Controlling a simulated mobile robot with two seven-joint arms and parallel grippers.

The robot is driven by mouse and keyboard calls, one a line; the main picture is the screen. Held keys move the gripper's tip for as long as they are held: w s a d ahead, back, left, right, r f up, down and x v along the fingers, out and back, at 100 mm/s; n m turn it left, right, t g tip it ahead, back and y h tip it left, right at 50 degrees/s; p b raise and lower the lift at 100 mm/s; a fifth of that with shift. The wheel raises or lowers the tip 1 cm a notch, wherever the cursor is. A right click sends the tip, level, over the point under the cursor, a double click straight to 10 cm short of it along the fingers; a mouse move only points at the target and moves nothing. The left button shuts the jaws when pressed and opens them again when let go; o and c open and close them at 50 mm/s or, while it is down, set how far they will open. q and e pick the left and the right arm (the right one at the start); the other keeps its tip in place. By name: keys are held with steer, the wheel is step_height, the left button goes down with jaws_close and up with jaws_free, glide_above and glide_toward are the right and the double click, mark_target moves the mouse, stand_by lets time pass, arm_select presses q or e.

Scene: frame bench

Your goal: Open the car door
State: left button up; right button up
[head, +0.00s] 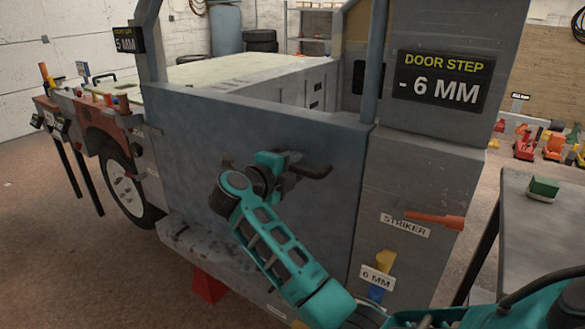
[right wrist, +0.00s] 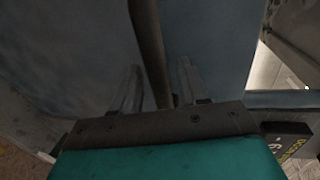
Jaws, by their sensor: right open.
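The car door (head: 215,135) is a blue-grey panel with an upright window frame, set in a grey car body. Its right edge meets the grey pillar (head: 420,180), and I see no wide gap there. A dark bar handle (head: 318,172) is on the door near that edge. My right gripper (head: 288,172) is at the handle, partly hidden by its own wrist. In the right wrist view, the handle bar (right wrist: 150,45) runs between the two spread fingers (right wrist: 158,85), which are not closed on it. My left gripper is not in view.
An orange piece (head: 436,219) sticks out from the pillar beside the STRIKER label. A grey table (head: 545,230) with a green block (head: 543,188) stands at the right. A front wheel (head: 122,187) and thin stands are at the left. Open floor lies at the lower left.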

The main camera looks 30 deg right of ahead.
steer(key=shift+c, duration=0.2)
jaws_close()
steer(key=shift+a, duration=0.1)
stand_by(0.4)
